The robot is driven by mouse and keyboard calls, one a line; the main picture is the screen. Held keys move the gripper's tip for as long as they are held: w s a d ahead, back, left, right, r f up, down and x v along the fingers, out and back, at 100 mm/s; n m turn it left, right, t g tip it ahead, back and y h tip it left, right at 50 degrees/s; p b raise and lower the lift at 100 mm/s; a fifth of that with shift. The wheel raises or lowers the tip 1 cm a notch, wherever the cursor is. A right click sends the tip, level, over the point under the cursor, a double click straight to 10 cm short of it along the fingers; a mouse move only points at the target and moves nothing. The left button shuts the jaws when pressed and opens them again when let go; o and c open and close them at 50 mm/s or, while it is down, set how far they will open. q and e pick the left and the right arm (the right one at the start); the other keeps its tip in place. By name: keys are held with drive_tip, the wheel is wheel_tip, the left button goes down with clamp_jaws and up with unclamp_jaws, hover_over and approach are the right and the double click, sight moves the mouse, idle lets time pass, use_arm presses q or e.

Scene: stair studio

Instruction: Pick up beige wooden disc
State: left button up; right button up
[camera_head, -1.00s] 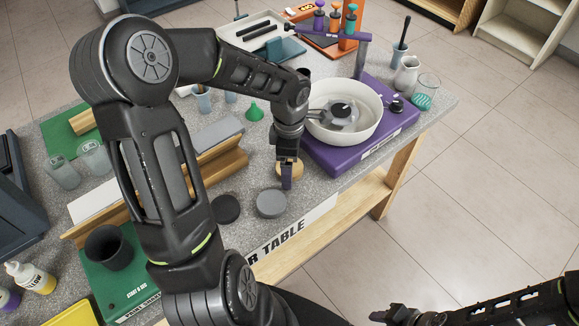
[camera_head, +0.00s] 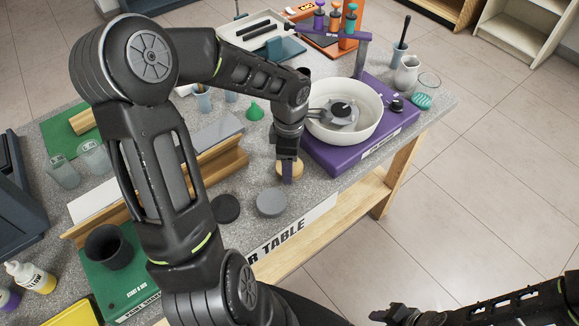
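The beige wooden disc (camera_head: 296,168) lies on the grey speckled table near its front edge, left of the purple base. My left gripper (camera_head: 288,176) points down right over it, and a finger covers the middle of the disc. Only one finger shows clearly, so I cannot tell whether the gripper is open or shut on the disc. My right gripper (camera_head: 400,315) is at the bottom of the picture, off the table and away from the disc. Its fingers are too small and dark to judge.
A grey disc (camera_head: 271,203) and a black disc (camera_head: 226,208) lie just in front of the beige disc. A white bowl (camera_head: 362,128) sits on the purple base (camera_head: 340,165) to the right. A wooden rail (camera_head: 222,165) stands to the left.

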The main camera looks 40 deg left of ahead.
use_arm(q)
drive_tip(key=c, duration=0.3)
wheel_tip(320, 180, up, 10)
drive_tip(key=shift+b, duration=0.55)
idle(0.6)
